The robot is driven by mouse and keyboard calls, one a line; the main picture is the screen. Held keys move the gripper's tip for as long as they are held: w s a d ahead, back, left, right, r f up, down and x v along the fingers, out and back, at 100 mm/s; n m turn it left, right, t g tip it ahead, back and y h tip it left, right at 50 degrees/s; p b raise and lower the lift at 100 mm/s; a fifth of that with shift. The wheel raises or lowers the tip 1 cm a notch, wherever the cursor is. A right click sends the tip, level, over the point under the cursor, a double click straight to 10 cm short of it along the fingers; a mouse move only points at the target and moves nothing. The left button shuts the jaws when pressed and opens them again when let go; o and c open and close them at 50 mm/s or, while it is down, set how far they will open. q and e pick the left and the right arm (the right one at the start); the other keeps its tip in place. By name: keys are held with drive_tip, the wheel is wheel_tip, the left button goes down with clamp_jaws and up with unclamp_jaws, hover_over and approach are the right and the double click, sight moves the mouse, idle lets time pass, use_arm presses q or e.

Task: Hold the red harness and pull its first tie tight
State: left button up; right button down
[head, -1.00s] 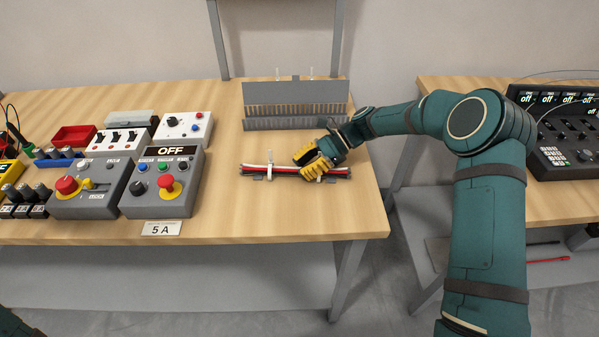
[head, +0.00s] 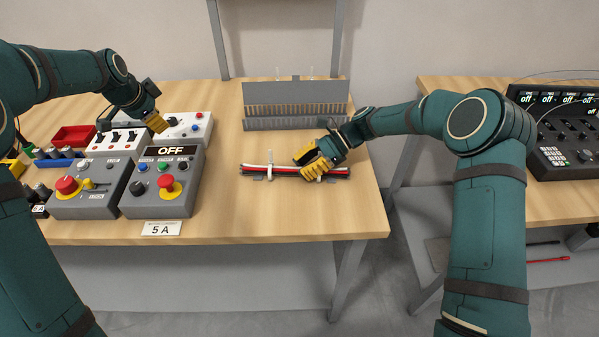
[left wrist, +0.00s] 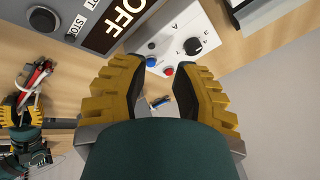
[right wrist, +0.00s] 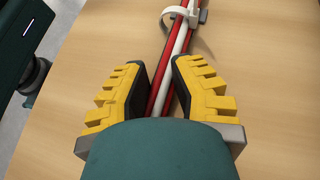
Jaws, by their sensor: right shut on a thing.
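The red harness (head: 285,171) is a bundle of red, white and black wires lying across the table in the head view. A white tie (head: 270,165) loops around its left part and its tail stands up. The tie also shows at the top of the right wrist view (right wrist: 178,14). My right gripper (head: 308,166) is shut on the harness near its right end; its fingers flank the wires in the right wrist view (right wrist: 160,85). My left gripper (head: 157,123) is above the control boxes, left of the harness. Its fingers are apart and empty in the left wrist view (left wrist: 160,80).
A grey box marked OFF (head: 160,190) with a red button and a white switch box (head: 184,127) stand below and beside my left gripper. A grey slotted rack (head: 295,103) stands behind the harness. The table between the boxes and the harness is clear.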

use_arm(q)
drive_tip(key=s+d+m+g, duration=0.1)
drive_tip(key=d+m+g, duration=0.3)
drive_tip(key=d, duration=1.2)
drive_tip(key=m+y, duration=0.1)
drive_tip(key=m, duration=0.4)
hover_over(270, 152)
drive_tip(key=shift+g, duration=0.4)
drive_tip(key=shift+f, duration=4)
drive_tip(key=shift+c, duration=0.3)
clamp_jaws()
